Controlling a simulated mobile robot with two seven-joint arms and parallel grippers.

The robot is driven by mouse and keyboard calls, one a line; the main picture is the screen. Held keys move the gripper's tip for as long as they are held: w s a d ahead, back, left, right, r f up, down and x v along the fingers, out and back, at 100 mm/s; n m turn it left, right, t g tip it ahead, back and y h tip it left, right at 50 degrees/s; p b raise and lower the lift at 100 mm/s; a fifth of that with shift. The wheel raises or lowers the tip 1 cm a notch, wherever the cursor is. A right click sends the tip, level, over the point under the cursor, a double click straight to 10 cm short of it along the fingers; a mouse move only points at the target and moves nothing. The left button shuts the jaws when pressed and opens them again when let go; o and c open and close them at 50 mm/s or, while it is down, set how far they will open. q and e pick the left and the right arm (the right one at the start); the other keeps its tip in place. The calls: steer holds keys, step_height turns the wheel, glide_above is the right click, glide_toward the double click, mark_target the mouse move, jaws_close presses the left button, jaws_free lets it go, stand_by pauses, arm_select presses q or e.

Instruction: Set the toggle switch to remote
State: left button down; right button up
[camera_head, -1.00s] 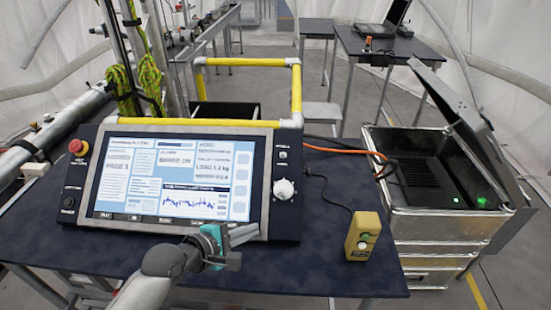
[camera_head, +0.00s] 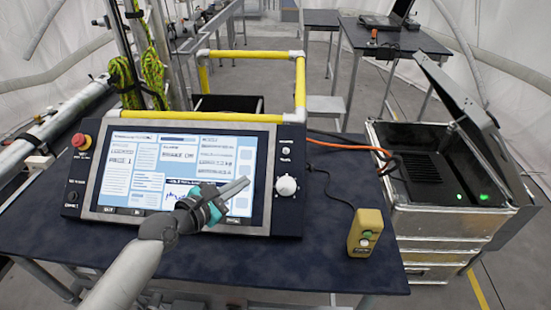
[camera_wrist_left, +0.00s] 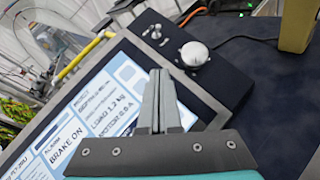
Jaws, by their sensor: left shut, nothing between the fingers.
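The control panel (camera_head: 118,220) stands tilted on the dark table, with a lit screen (camera_head: 180,160). The small toggle switch (camera_head: 286,150) sits at the panel's upper right, above a white round knob (camera_head: 286,186). In the left wrist view the toggle switch (camera_wrist_left: 155,32) shows beyond the fingertips, with the white knob (camera_wrist_left: 194,54) to its right. My left gripper (camera_head: 246,181) is shut and empty in front of the screen, left of the knob and below the switch. It also shows in the left wrist view (camera_wrist_left: 159,72). The switch's lever position is too small to tell. My right gripper is not in view.
A red button (camera_head: 81,141) and a small black knob (camera_head: 72,197) are on the panel's left side. A yellow box with a green button (camera_head: 366,232) stands on the table at right. A yellow rail (camera_head: 250,54) is behind the panel. An open metal case (camera_head: 440,225) stands at right.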

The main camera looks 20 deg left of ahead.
arm_select(q)
steer(key=b, duration=0.1)
glide_toward(286, 151)
steer(key=w+f, duration=0.1)
steer(key=w+a+f, duration=0.1)
steer(key=f, duration=0.1)
steer(key=w+f, duration=0.1)
steer(key=shift+a+f, duration=0.2)
steer(key=shift+f, duration=0.2)
steer(key=shift+w+d+r+p, duration=0.25)
steer(key=shift+w+d+r, duration=0.05)
steer(key=shift+w, duration=0.15)
steer(key=shift+w+d+r+p, duration=0.2)
steer(key=shift+w+d+r, duration=0.1)
steer(key=shift+w, duration=0.2)
steer(key=shift+w+d+r, duration=0.25)
steer(key=shift+w+d, duration=0.15)
steer(key=shift+w, duration=0.2)
steer(key=shift+w, duration=0.15)
